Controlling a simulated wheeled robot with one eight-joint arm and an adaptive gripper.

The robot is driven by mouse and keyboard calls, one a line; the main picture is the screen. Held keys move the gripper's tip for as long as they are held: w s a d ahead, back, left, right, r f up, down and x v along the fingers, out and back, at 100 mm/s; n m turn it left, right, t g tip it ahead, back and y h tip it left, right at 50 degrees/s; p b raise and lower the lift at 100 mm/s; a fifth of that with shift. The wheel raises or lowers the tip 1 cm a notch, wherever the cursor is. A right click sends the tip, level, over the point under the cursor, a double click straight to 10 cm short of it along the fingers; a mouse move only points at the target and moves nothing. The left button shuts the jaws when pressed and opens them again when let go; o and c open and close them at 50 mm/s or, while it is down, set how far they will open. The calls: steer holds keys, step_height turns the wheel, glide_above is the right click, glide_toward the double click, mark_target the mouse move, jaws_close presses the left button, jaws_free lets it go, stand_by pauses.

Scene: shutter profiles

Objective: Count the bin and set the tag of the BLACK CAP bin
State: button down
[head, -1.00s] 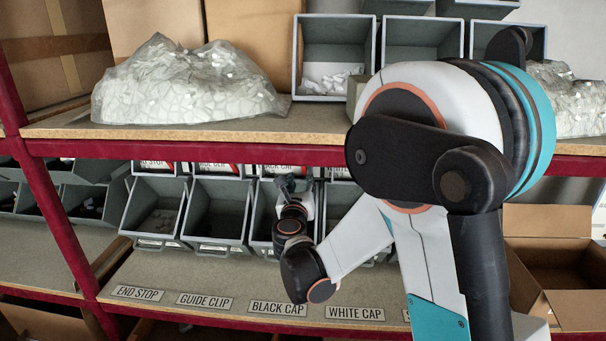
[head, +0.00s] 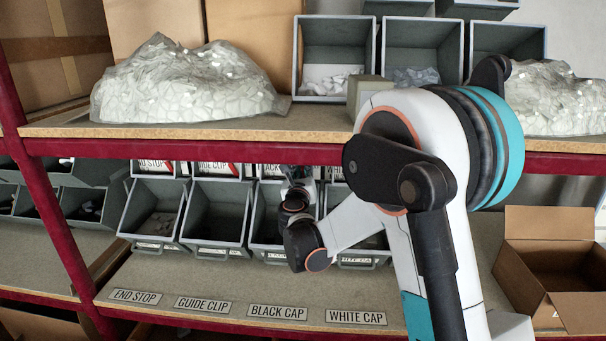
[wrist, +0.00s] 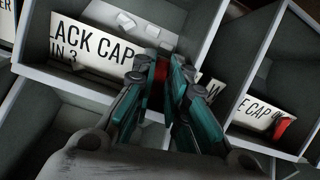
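The BLACK CAP bin (head: 258,229) is a grey open bin on the lower shelf, above its BLACK CAP shelf label (head: 277,313). In the wrist view, a white card (wrist: 85,45) reading "BLACK CAP" and "MIN 3", its left edge cut off, stands at this bin. A red tag (wrist: 160,70) is at the card's right part. My gripper (wrist: 162,62) is at this card, its two fingertips close together on either side of the red tag. I cannot tell whether they press on it. A few small pale pieces (wrist: 126,20) lie beyond the card. My arm hides part of the bin in the head view.
The WHITE CAP card (wrist: 250,102), with a red tag (wrist: 283,126), is at the right. The GUIDE CLIP bin (head: 215,215) and END STOP bin (head: 155,210) stand to the left. The upper shelf (head: 180,129) overhangs them. An open cardboard box (head: 550,295) is at the right.

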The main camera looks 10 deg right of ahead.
steer(key=shift+w+a+f+n, duration=0.1)
steer(key=shift+a+n, duration=0.15)
steer(key=shift+n, duration=0.6)
steer(key=shift+w+a+f+n, duration=0.1)
steer(key=shift+a+n, duration=0.15)
steer(key=shift+n, duration=0.6)
steer(key=c, duration=1.6)
jaws_free()
steer(key=shift+s, duration=0.1)
steer(key=v, duration=1.2)
